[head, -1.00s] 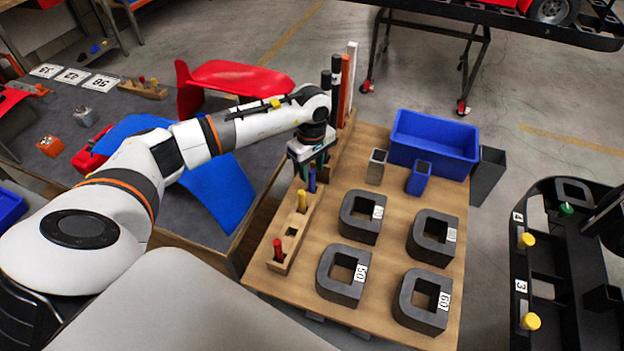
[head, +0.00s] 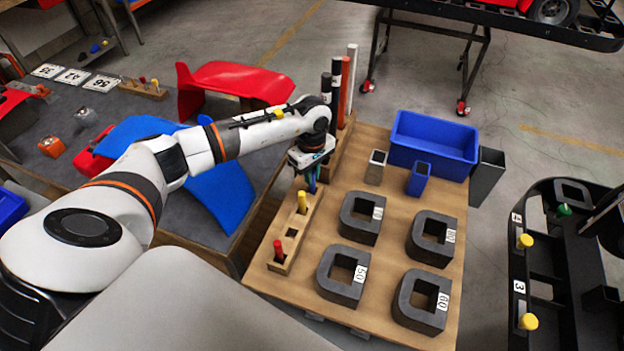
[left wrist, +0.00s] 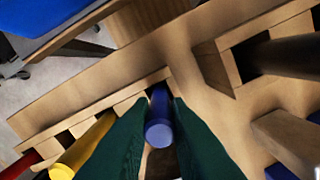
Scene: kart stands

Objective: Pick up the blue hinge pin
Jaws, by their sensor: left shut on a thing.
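The blue hinge pin (left wrist: 159,122) stands between the two dark green fingers of my left gripper (left wrist: 160,135) in the left wrist view, its round end facing the camera. My left gripper (head: 311,182) is shut on it at the far end of the wooden pin rack (head: 287,252). In the head view the fingers hide most of the pin. I cannot tell whether its lower end is still in the rack's hole. A yellow pin (head: 302,201) and a red pin (head: 279,250) stand in the same rack. My right gripper is not in view.
Several dark grey numbered blocks (head: 361,217) stand on the wooden table right of the rack. A blue bin (head: 434,148) and small square tubes are at the back. Tall posts (head: 346,75) rise just behind my left gripper. A blue panel (head: 222,192) lies to its left.

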